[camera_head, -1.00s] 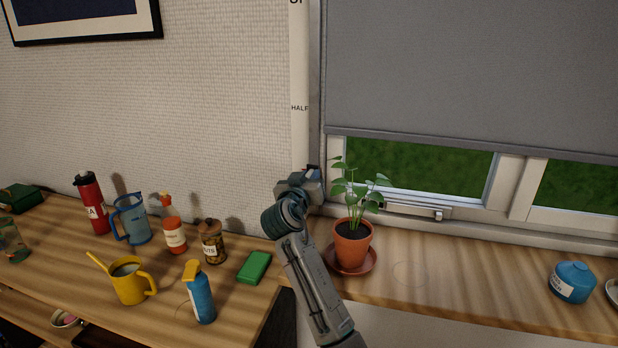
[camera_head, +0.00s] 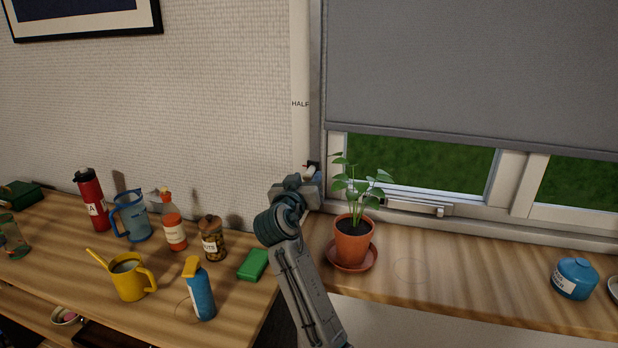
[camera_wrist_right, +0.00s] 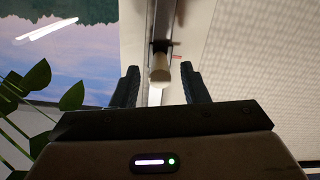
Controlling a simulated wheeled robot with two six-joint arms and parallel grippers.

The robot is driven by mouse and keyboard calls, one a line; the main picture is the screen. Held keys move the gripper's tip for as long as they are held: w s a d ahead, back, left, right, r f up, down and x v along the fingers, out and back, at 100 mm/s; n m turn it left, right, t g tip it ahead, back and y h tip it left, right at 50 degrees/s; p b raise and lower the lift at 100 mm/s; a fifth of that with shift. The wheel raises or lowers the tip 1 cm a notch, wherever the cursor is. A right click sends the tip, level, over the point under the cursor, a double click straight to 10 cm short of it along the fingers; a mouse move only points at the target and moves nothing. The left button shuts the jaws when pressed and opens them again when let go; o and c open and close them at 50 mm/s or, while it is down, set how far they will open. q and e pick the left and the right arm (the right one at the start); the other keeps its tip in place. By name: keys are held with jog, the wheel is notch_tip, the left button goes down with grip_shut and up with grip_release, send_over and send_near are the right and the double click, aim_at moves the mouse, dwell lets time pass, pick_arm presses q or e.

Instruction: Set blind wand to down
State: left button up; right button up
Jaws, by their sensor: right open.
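The grey roller blind (camera_head: 470,70) hangs over the upper part of the window. A pale strip (camera_head: 300,130) marked "HALF" runs down the wall at the blind's left. In the right wrist view, a cream knob (camera_wrist_right: 160,70) sits on a narrow vertical track, between my right gripper's fingers (camera_wrist_right: 160,82) in the picture. The fingers are open, with a gap on each side of the knob. In the head view, my right gripper (camera_head: 313,172) is at the strip's lower part, left of the window's corner, and largely hides the knob. My left gripper is out of view.
A potted plant (camera_head: 352,240) stands on the sill close to the right of my right gripper; its leaves also show in the wrist view (camera_wrist_right: 30,85). A blue canister (camera_head: 575,280) is far right. Several bottles and jugs, including a yellow watering can (camera_head: 130,278), crowd the left table.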

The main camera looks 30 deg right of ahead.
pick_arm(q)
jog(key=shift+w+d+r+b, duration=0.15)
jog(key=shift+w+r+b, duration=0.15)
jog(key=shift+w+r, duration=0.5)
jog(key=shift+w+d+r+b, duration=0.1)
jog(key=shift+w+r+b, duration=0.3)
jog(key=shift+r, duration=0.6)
pick_arm(e)
jog(key=v, duration=0.7)
jog(key=shift+s+a, duration=0.15)
jog(key=shift+s, duration=0.05)
